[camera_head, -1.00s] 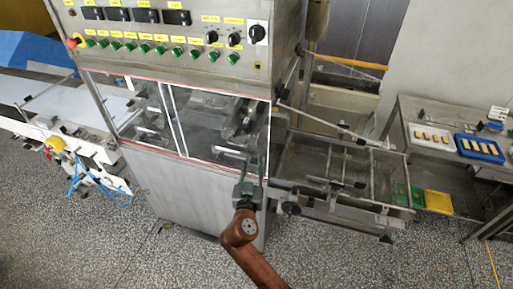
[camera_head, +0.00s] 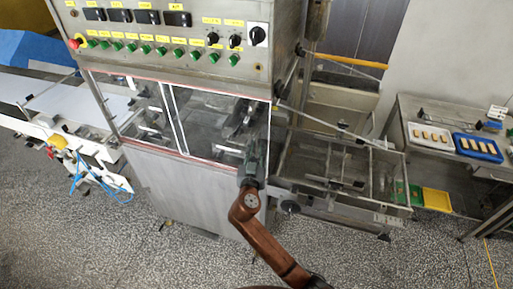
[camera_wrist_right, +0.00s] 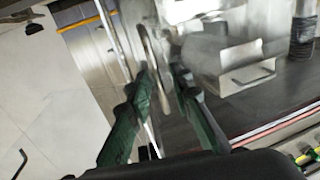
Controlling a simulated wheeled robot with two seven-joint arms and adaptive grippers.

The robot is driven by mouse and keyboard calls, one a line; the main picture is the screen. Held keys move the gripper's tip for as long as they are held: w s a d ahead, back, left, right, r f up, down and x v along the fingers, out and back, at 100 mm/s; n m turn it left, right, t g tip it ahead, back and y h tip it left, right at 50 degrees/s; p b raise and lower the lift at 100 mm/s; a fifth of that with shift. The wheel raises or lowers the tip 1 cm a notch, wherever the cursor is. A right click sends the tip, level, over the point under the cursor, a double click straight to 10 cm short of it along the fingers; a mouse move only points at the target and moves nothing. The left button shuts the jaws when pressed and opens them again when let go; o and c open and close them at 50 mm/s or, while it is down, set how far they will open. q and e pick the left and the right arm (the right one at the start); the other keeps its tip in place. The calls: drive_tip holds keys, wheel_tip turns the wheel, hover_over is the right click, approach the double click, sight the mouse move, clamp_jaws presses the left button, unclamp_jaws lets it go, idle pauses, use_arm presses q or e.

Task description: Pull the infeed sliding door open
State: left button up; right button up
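The machine front has two clear sliding panes in a pale frame, under the control panel. The right pane (camera_head: 200,115) has a small metal handle (camera_head: 228,150) low on it. The left pane (camera_head: 130,100) carries a similar handle (camera_head: 152,130). Both look closed; I cannot tell which is the infeed door. My right gripper (camera_head: 257,138) is at the right edge of the right pane. In the right wrist view its green fingers (camera_wrist_right: 162,75) are apart, with a thin curved metal piece between them. A bracket-shaped handle (camera_wrist_right: 248,74) lies to their right. My left gripper is out of view.
The control panel (camera_head: 165,38) with buttons and knobs overhangs the panes. An open metal conveyor frame (camera_head: 335,165) stands close to the right of my gripper. A table (camera_head: 410,107) with trays is farther right. Speckled floor is free in front.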

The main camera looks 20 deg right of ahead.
clamp_jaws()
idle(0.5)
